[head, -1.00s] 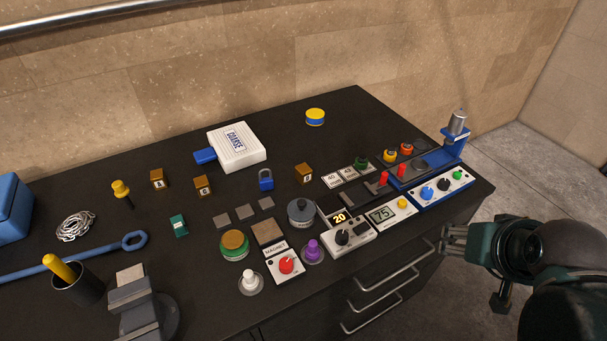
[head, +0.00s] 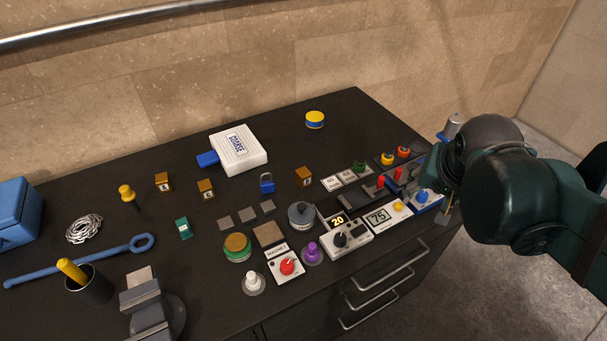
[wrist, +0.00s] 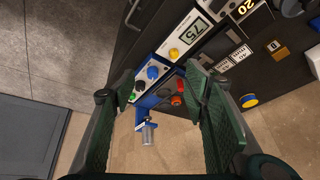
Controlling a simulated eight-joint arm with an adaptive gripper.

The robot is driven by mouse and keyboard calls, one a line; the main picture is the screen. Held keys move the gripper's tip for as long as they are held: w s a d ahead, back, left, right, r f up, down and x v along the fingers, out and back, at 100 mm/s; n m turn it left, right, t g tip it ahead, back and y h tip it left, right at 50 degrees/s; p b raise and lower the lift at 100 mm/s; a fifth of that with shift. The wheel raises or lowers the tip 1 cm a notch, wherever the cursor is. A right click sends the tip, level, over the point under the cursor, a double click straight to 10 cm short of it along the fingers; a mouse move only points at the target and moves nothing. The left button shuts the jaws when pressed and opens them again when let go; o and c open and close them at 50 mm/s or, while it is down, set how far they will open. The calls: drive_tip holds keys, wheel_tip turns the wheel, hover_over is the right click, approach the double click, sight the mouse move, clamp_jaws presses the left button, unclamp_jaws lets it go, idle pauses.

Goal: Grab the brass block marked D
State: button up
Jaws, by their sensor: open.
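Three small brass blocks stand on the black bench in the head view: one at the left (head: 163,182), one in the middle (head: 205,189) and one on the right (head: 303,177), beyond the grey round pot. Their letters are too small to read surely; the right one may be D. A brass block with a dark mark also shows at the upper right of the wrist view (wrist: 278,50). My gripper (wrist: 160,75) is open and empty, above the blue fixture at the bench's right end, well right of all three blocks. In the head view my arm mostly hides its fingers.
The blue fixture with a metal cylinder (wrist: 148,133) lies below my gripper. Between it and the right block are knobs, white cards (head: 338,180) and a 75 display (head: 383,216). A blue padlock (head: 267,183) stands left of that block.

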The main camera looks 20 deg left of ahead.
drive_tip(key=w+a+m+g+p, duration=0.1)
drive_tip(key=w+a+p, duration=0.2)
drive_tip(key=w+a, duration=0.4)
drive_tip(key=m+g+h+p, duration=0.1)
drive_tip(key=m+h+p, duration=0.2)
drive_tip(key=m+p, duration=0.35)
approach(303, 173)
drive_tip(key=w+d+f+n+p, duration=0.1)
drive_tip(key=d+f+n+p, duration=0.1)
drive_tip(key=shift+a+f+m, duration=0.2)
drive_tip(key=shift+a+m, duration=0.15)
drive_tip(key=shift+a, duration=0.35)
drive_tip(key=shift+x, duration=1.3)
